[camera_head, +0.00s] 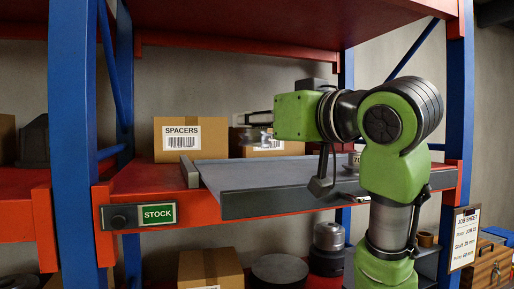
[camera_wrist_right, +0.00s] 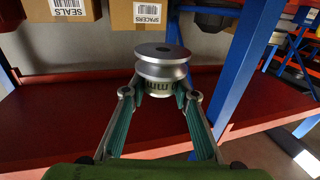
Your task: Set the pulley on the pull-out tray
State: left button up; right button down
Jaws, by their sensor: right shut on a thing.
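The pulley (camera_wrist_right: 162,65) is a silver grooved disc with a central hole and a marked hub. In the right wrist view, the green-sided fingers of my right gripper (camera_wrist_right: 160,97) are shut on its hub, with the disc on top. In the head view, my right gripper (camera_head: 259,127) reaches left from the green arm, above the rear part of the pull-out tray and in front of a box; the pulley's outline is hard to make out there. The pull-out tray (camera_head: 240,177) is a flat grey plate with a dark front lip. My left gripper is not in view.
A SPACERS box (camera_head: 177,140) stands behind the tray's left side, and another box (camera_head: 290,148) stands behind its middle. A blue post (camera_head: 75,130) bounds the left. A silver cylinder (camera_head: 355,158) is partly hidden by my arm. The tray's left and middle look bare.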

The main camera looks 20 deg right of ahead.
aim_at(254, 139)
jog(key=f, duration=0.1)
jog(key=w+f, duration=0.1)
jog(key=w+p, duration=0.1)
jog(key=shift+d+f, duration=0.25)
jog(key=shift+f, duration=0.15)
jog(key=shift+w+f, duration=0.25)
jog(key=shift+f, duration=0.05)
jog(key=shift+w+f+p, duration=0.15)
jog(key=shift+f+p, duration=0.35)
jog(key=shift+f, duration=0.1)
jog(key=shift+w+f+p, duration=0.15)
jog(key=shift+f+p, duration=0.3)
jog(key=shift+f, duration=0.15)
jog(key=shift+s+d+f, duration=0.1)
jog(key=shift+f, duration=0.4)
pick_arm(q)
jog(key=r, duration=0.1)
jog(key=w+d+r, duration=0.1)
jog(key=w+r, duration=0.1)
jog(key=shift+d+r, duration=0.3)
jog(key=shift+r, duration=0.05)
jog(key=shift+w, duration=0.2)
pick_arm(e)
jog(key=shift+f, duration=0.15)
jog(key=c, duration=1.6)
grip_release()
jog(key=shift+f, duration=0.1)
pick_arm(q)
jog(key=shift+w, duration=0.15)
